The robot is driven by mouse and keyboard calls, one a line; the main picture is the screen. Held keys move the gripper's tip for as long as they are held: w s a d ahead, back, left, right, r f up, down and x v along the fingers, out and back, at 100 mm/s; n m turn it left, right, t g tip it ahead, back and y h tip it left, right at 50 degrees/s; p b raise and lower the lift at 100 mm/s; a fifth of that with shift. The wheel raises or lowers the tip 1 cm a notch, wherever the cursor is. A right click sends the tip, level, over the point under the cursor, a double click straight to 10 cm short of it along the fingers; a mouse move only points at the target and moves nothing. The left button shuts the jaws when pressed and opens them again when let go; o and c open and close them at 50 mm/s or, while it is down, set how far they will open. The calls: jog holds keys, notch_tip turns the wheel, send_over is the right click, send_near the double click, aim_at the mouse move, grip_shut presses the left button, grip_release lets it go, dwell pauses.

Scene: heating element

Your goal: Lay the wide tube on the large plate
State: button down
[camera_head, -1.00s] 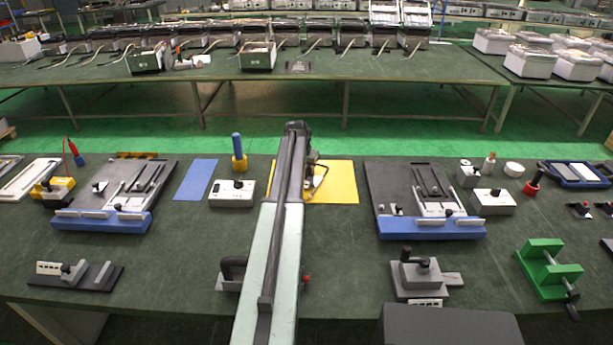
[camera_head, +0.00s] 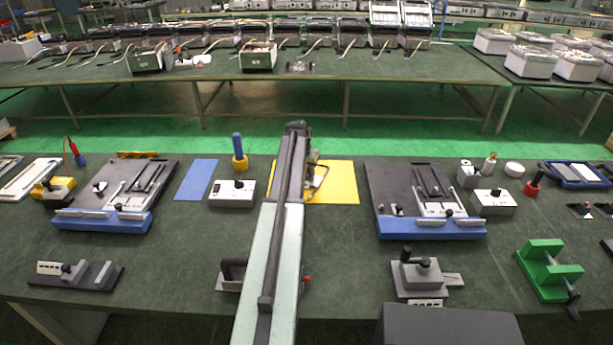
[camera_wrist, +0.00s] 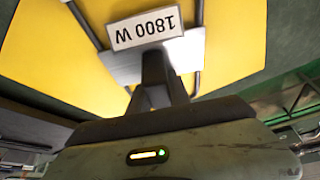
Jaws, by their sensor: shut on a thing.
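The wide tube, a grey metal tube (camera_wrist: 197,20) with a bracket labelled "1800 W", shows in the wrist view. My gripper (camera_wrist: 157,82) is shut on its bracket. The large plate, a flat yellow sheet (camera_wrist: 240,40), lies behind the tube in this view. In the head view the yellow plate (camera_head: 340,188) lies on the green bench, partly hidden by my arm. The tube is over the plate's left part; I cannot tell whether it touches. My gripper is mostly hidden by the arm in the head view.
A smaller blue sheet (camera_head: 196,180) lies left of my arm, with a white box (camera_head: 232,195) and a blue-handled yellow tool (camera_head: 238,158) between. Dark fixtures with blue front bars stand left (camera_head: 104,222) and right (camera_head: 430,228).

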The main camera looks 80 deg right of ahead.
dwell(0.3)
jog(key=shift+r+p, duration=0.6)
notch_tip(320, 180, up, 3)
jog(key=p, duration=0.3)
jog(key=s+a, duration=0.2)
jog(key=a, duration=0.3)
jog(key=s+a, duration=0.2)
jog(key=a, duration=0.2)
jog(key=s+a+r+p, duration=0.1)
jog(key=s+a, duration=0.1)
jog(key=a, duration=0.3)
jog(key=shift+s+a, duration=0.3)
